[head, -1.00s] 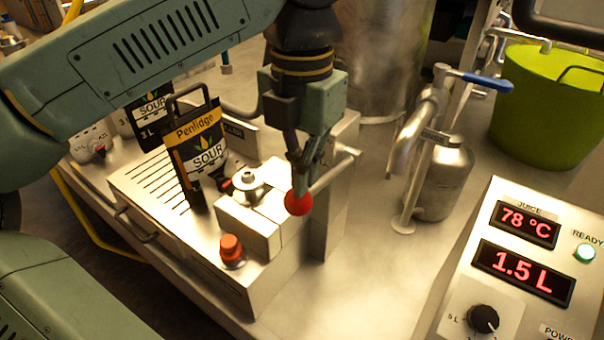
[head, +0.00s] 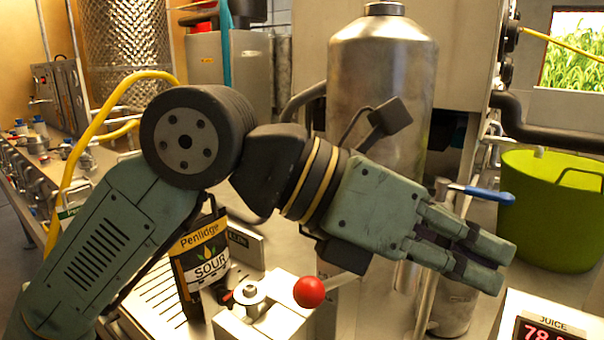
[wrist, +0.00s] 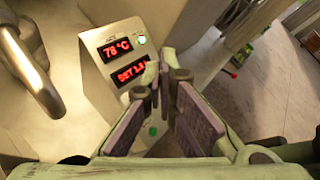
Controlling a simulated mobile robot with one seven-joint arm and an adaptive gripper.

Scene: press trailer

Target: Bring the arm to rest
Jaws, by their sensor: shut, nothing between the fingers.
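My gripper (head: 485,262) is raised above the steel worktop in the head view, pointing right and slightly down. Its fingers are together and hold nothing. It also shows in the wrist view (wrist: 165,78), with the fingertips in front of the control panel (wrist: 125,58) and its red displays. My arm reaches up from the lower left and bends at the elbow. The red knob (head: 309,292) on its lever is below my wrist, apart from the fingers.
A Penlidge SOUR pouch (head: 200,262) stands on the slatted tray at the left. A tall steel tank (head: 380,60) is behind my gripper. A blue-handled tap (head: 480,194) and a green tub (head: 545,225) are close by at the right. The juice panel (head: 545,328) is at lower right.

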